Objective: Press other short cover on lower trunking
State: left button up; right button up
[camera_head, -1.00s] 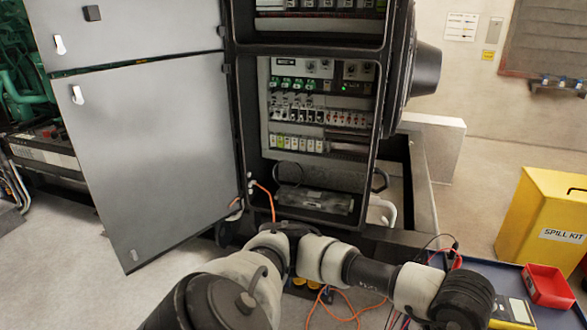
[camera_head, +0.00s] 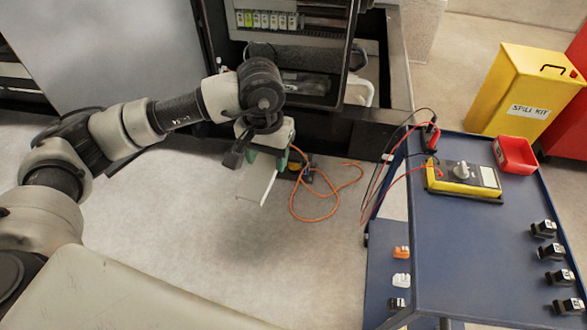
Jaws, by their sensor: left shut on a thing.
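My left gripper (camera_head: 266,158) is shut on a flat, pale, plate-like piece, seemingly the short cover (camera_head: 257,182). It holds the cover tilted and hanging down in front of the open cabinet, above the floor and apart from the cabinet. The cabinet (camera_head: 347,65) stands behind my left arm, with a row of small terminal blocks (camera_head: 266,20) at the top of the view. The lower trunking is not clearly told apart; my wrist and the frame edge hide part of the cabinet inside. My right gripper is not in view.
A blue trolley (camera_head: 450,250) stands at the right with a yellow multimeter (camera_head: 463,178), a red bin (camera_head: 515,154) and several small black parts. Orange cable (camera_head: 318,218) lies on the floor by the cabinet. A yellow spill kit box (camera_head: 515,95) stands behind the trolley. The cabinet door (camera_head: 95,50) hangs open at left.

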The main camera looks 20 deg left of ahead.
aim_at(253, 192)
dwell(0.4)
pick_arm(q)
jog(key=s+f, duration=0.1)
jog(key=s, duration=0.1)
jog(key=s+f, duration=0.1)
jog(key=s, duration=0.2)
jog(key=s+f, duration=0.1)
jog(key=s, duration=0.2)
jog(key=shift+d, duration=0.15)
